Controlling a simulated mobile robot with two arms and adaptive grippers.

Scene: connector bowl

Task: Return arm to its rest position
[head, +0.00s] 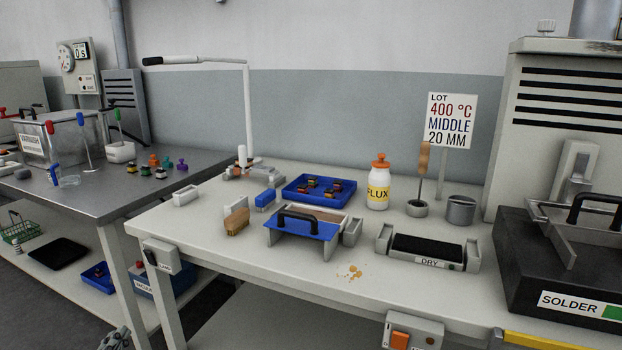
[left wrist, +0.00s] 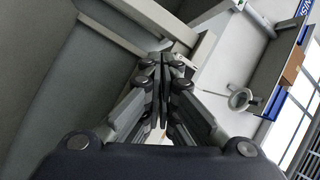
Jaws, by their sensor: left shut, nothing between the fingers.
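My left gripper (head: 116,340) shows only in part at the bottom left edge of the head view, low in front of the table legs. In the left wrist view my left gripper (left wrist: 163,75) has its fingers together with nothing between them. It is apart from the things on the tables. My right gripper is not in view.
The white workbench (head: 300,275) holds a blue tray (head: 291,190), a blue-fronted box with a black handle (head: 305,228), a flux bottle (head: 378,185), a DRY unit (head: 428,250) and a solder unit (head: 560,270). A grey metal table (head: 95,205) stands at the left, with a lower shelf (head: 35,265).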

